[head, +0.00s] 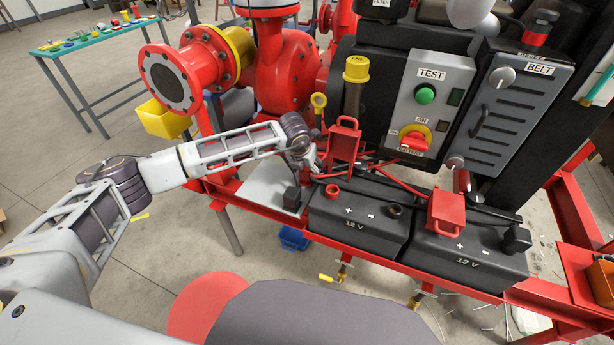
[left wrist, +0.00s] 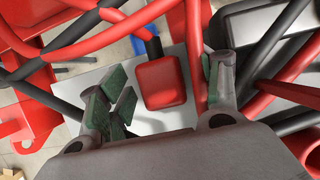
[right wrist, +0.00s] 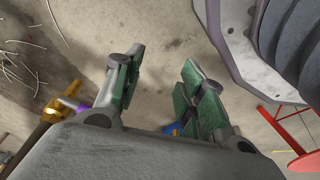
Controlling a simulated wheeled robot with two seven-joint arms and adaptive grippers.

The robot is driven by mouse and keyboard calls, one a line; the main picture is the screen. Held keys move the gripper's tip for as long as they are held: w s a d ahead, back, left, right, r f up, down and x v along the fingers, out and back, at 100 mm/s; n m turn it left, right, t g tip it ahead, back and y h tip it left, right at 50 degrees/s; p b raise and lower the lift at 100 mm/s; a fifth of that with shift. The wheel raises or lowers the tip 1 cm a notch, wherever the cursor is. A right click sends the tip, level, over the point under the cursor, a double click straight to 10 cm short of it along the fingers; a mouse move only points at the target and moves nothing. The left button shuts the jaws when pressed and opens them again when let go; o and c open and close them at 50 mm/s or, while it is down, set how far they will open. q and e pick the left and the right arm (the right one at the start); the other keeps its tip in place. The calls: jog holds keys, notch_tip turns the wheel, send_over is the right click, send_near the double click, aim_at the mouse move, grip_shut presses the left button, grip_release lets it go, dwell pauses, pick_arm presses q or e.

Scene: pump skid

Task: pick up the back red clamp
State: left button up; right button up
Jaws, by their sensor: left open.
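The back red clamp (head: 345,140) stands upright behind the left battery, its handle top facing me. A second red clamp (head: 446,212) sits on the right battery. My left gripper (head: 308,160) is just left of the back clamp, apart from its top and empty. In the left wrist view my left gripper (left wrist: 168,90) has its fingers spread, with a red block (left wrist: 160,83) on a dark stem showing between and beyond them. I cannot tell whether that block is part of the clamp. My right gripper (right wrist: 157,85) is open and empty above the floor.
Two black 12 V batteries (head: 355,225) stand on the red skid frame. Red and black cables (left wrist: 75,45) crowd the left gripper. The test panel (head: 430,100) rises behind the batteries.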

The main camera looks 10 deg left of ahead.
pick_arm(q)
jog(key=c, duration=1)
jog(key=shift+c, duration=1.5)
pick_arm(e)
jog(key=shift+w, duration=0.2)
pick_arm(q)
jog(key=shift+r, duration=0.15)
